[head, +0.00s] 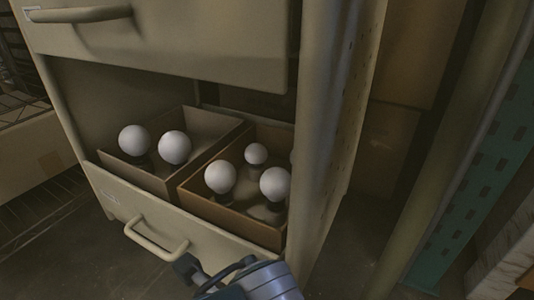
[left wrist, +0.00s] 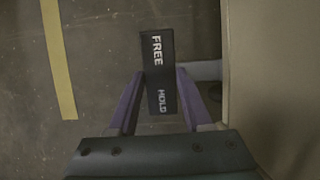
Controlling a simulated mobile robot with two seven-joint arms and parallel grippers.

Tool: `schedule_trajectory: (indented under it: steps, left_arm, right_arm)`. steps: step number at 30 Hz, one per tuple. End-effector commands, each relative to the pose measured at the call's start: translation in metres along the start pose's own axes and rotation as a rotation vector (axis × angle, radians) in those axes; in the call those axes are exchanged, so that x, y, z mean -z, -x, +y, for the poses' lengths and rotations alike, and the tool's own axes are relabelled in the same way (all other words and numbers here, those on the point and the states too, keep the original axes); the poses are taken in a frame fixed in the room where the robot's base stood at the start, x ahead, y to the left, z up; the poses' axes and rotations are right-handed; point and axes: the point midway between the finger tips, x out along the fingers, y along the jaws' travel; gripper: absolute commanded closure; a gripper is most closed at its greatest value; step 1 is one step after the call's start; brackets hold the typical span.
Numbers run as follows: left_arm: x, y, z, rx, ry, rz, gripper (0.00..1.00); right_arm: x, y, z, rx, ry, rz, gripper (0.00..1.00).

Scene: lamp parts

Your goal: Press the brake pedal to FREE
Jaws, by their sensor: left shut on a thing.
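The brake pedal (left wrist: 160,72) is a narrow black bar with white lettering in the left wrist view. FREE is at its far end and HOLD at its near end. My left gripper (left wrist: 158,88) is shut on the pedal, its two purple fingers at the pedal's sides around the HOLD half. How far the pedal is tilted cannot be told from above. The pedal does not show in the head view. A blue-grey arm part of mine (head: 262,284) enters at the bottom of the head view, and I cannot make out gripper fingers on it.
A beige cabinet (head: 180,38) holds an open drawer (head: 127,193) with a bar handle (head: 157,243). Open boxes (head: 160,186) in it hold several white bulbs (head: 220,177). A post (head: 335,130) stands at right. A yellow floor stripe (left wrist: 58,58) lies left of the pedal.

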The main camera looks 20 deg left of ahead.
Motion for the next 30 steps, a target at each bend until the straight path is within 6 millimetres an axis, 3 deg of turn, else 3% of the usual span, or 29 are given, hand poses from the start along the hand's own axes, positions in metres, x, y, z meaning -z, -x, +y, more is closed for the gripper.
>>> schedule_trajectory:
  steps: [5,11,18,28,29,30]
  left_arm:
    - [-0.004,0.003,0.001,-0.005,-0.001,0.037,1.0]
    - [-0.011,0.003,0.002,-0.008,0.0,0.235,1.0]
    - [-0.012,-0.003,0.0,-0.002,0.0,0.386,1.0]
    - [-0.011,-0.003,-0.001,0.001,0.0,0.402,1.0]
    - [-0.011,-0.003,-0.001,0.001,0.0,0.402,0.49]
    - [-0.011,-0.003,-0.001,0.001,0.0,0.402,0.44]
  right_arm:
    - [0.004,0.011,0.0,0.0,0.0,0.0,1.0]
    - [0.013,0.041,0.001,0.0,0.0,0.001,1.0]
    - [0.014,0.044,0.002,0.0,0.0,0.001,1.0]
    - [0.014,0.044,0.002,0.0,0.0,0.0,1.0]
    - [0.014,0.044,0.002,0.0,0.0,0.0,1.0]
    - [0.014,0.044,0.002,0.0,0.0,0.0,1.0]
